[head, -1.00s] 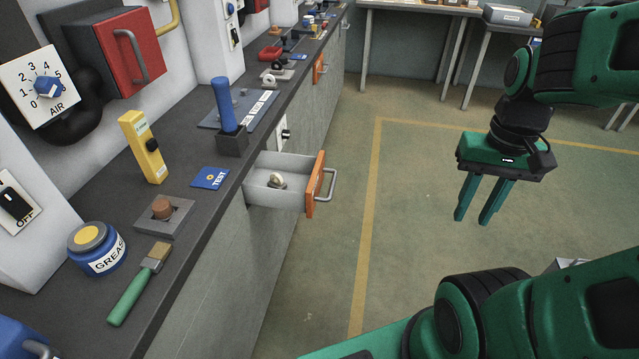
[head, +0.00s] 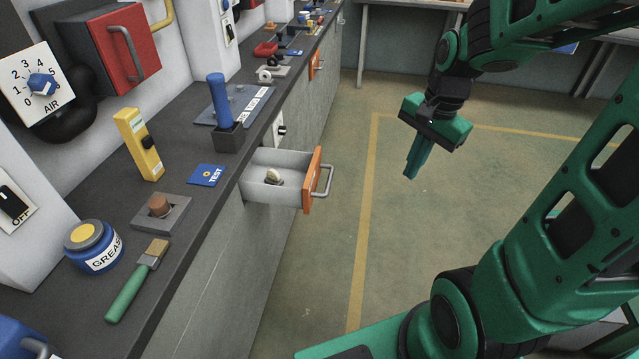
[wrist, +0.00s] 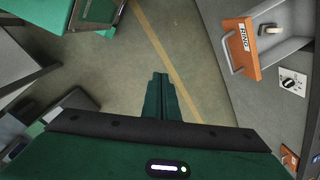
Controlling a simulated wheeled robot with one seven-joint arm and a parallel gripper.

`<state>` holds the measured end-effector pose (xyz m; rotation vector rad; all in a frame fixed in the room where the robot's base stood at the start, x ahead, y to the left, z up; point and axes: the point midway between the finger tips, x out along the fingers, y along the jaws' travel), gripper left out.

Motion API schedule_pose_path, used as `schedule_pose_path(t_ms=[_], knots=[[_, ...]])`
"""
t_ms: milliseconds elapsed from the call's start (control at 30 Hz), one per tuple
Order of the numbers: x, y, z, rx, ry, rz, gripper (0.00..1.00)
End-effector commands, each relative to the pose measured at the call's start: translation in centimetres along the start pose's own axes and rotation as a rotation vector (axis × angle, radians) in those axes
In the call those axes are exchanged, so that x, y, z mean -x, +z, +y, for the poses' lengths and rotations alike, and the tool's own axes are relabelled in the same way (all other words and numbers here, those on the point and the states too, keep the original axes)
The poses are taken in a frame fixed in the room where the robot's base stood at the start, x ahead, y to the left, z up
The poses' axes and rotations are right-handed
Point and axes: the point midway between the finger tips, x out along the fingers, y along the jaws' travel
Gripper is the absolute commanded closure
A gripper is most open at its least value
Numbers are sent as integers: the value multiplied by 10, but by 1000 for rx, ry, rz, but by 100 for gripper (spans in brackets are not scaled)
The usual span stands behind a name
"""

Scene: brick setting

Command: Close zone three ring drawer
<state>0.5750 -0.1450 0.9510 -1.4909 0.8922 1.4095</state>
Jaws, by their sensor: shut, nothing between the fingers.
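The ring drawer (head: 262,190) stands pulled out from the bench front in the head view. It has pale walls, an orange front and a grey bar handle (head: 323,182). A small pale ring-like item (head: 273,176) lies inside it. In the wrist view the orange front (wrist: 243,50) carries a label reading RING, at the upper right. My gripper (head: 411,172) is shut and empty, in the air to the right of the drawer and apart from it. Its fingers (wrist: 160,80) are together in the wrist view.
The bench top (head: 185,180) holds a yellow device (head: 138,145), a blue TEST card (head: 207,175), a grease jar (head: 92,246), a brush (head: 135,285) and a blue-handled lever (head: 221,102). Another orange drawer front (head: 316,62) is farther along. The floor (head: 420,220) right of the drawer is clear.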

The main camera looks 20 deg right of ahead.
Motion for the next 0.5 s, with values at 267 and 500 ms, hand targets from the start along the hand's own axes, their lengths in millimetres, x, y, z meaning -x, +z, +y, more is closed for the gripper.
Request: schedule_pose_path(t_ms=[267, 500], knots=[[-46, 10, -93, -405, -64, -94, 100], [-85, 31, -157, -739, -79, -213, 100]])
